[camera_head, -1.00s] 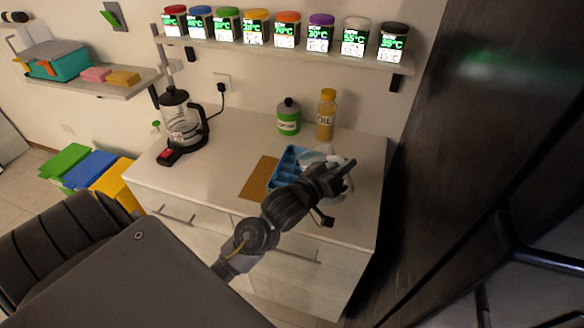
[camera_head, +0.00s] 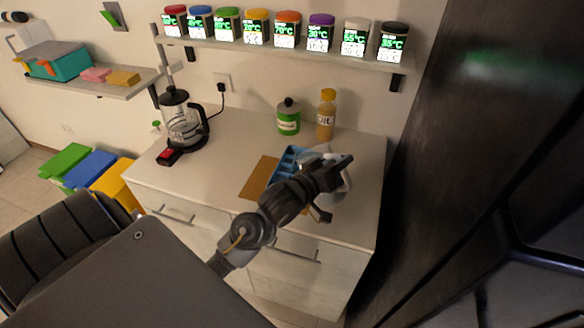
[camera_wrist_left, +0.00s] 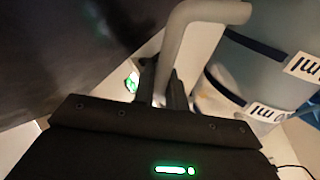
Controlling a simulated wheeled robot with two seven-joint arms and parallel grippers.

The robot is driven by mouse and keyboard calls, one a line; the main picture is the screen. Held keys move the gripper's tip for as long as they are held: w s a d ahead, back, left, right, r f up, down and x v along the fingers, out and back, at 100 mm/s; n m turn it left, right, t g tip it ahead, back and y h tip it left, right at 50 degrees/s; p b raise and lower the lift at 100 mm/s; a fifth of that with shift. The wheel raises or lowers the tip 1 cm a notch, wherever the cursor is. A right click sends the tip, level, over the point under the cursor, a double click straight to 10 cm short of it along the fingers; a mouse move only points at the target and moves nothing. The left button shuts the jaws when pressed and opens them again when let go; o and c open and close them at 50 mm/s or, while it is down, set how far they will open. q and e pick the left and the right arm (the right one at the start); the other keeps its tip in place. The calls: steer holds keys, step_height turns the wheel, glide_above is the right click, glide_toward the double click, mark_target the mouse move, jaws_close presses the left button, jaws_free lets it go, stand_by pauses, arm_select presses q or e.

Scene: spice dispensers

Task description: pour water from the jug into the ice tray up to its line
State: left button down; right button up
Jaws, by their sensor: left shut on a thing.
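The blue ice tray (camera_head: 288,160) lies on the counter, mostly hidden behind my left gripper and the jug. The clear, whitish jug (camera_head: 345,180) is at the tray's right, largely hidden by my left gripper (camera_head: 335,190). In the left wrist view the jug's pale handle (camera_wrist_left: 200,40) runs between my gripper's fingers, and its clear body (camera_wrist_left: 262,70) has dark bands and white "ml" labels. My left gripper is shut on the jug's handle. I cannot see the water level or the tray's line. My right gripper is not seen.
A brown board (camera_head: 258,178) lies left of the tray. A coffee maker (camera_head: 182,122) stands at the counter's left. A green jar (camera_head: 288,118) and an oil bottle (camera_head: 326,115) stand behind. Spice dispensers line the shelf (camera_head: 300,50). A dark panel (camera_head: 450,150) rises at the right.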

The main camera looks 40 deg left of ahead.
arm_select(q)
steer(key=shift+w+a+r+n, duration=0.1)
steer(key=shift+a+r+n, duration=0.05)
steer(key=shift+a+n, duration=0.45)
steer(key=shift+w+a+r+n, duration=0.1)
steer(key=shift+a+n, duration=0.45)
steer(key=shift+n, duration=0.05)
stand_by(2.5)
steer(key=d+m, duration=0.3)
steer(key=shift+s+d+f, duration=0.1)
steer(key=shift+s+f, duration=0.15)
steer(key=shift+f, duration=0.1)
steer(key=shift+s+d+m, duration=0.1)
steer(key=shift+d+m, duration=0.2)
steer(key=shift+d, duration=0.1)
steer(key=shift+f, duration=0.15)
steer(key=s+d+f+m, duration=0.1)
steer(key=d+f+m, duration=0.4)
steer(key=d+m, duration=0.1)
steer(key=shift+m, duration=0.4)
